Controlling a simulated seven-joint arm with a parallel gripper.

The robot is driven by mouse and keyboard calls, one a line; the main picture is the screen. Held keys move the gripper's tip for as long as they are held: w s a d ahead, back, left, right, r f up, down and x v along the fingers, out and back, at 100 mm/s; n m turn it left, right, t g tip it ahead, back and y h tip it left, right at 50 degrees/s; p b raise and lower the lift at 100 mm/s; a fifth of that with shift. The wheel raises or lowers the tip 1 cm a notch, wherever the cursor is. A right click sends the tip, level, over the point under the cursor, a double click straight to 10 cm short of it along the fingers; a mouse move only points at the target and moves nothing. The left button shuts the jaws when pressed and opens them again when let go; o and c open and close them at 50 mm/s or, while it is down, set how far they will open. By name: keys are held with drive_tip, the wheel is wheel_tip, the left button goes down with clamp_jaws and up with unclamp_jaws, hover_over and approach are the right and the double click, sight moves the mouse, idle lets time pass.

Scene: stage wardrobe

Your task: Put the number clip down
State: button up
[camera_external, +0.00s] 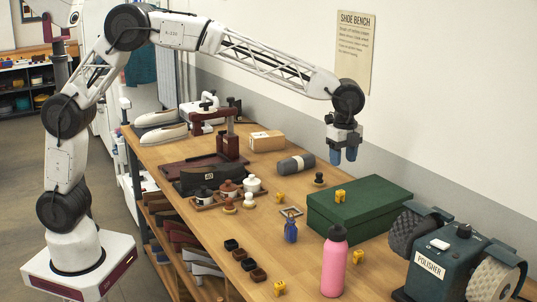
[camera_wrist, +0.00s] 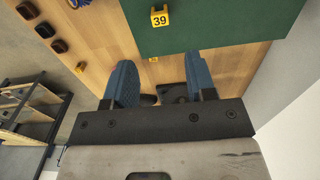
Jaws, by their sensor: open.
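A yellow number clip (camera_external: 340,196) sits on the lid of the green box (camera_external: 378,206). In the wrist view the clip (camera_wrist: 160,17) shows the number 39 and lies beyond my fingertips, touching neither. My gripper (camera_external: 344,155) hangs in the air above the box, near the wall. Its two blue fingers (camera_wrist: 160,64) are spread apart with nothing held between them. Other yellow clips stand on the bench: one (camera_external: 280,197) left of the box, one (camera_external: 357,257) beside the pink bottle, and one (camera_external: 279,288) near the front edge.
The polisher (camera_external: 437,262) is at the right. The wall rises close behind the box.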

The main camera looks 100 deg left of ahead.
drive_tip(key=s+d+r+n, duration=0.1)
drive_tip(key=s+d+r, duration=0.25)
drive_tip(key=s, duration=0.55)
drive_tip(key=s+d+r+n+t, duration=0.1)
drive_tip(key=s+d+r+n, duration=0.15)
drive_tip(key=s+d, duration=0.45)
drive_tip(key=s+d+r+n, duration=0.15)
drive_tip(key=s+r, duration=0.25)
drive_tip(key=s, duration=0.7)
drive_tip(key=s+d+f+n, duration=0.1)
drive_tip(key=s+d+f, duration=0.1)
drive_tip(key=s, duration=0.9)
drive_tip(key=s+d+f+n+t, duration=0.1)
drive_tip(key=s+d+f, duration=0.2)
drive_tip(key=s, duration=0.7)
drive_tip(key=s+d+f+n, duration=0.1)
drive_tip(key=s+d+f, duration=0.1)
drive_tip(key=s, duration=0.9)
drive_tip(key=shift+s+d+f+n+t, duration=0.3)
drive_tip(key=shift+s+f+n, duration=0.1)
drive_tip(key=shift+f, duration=0.2)
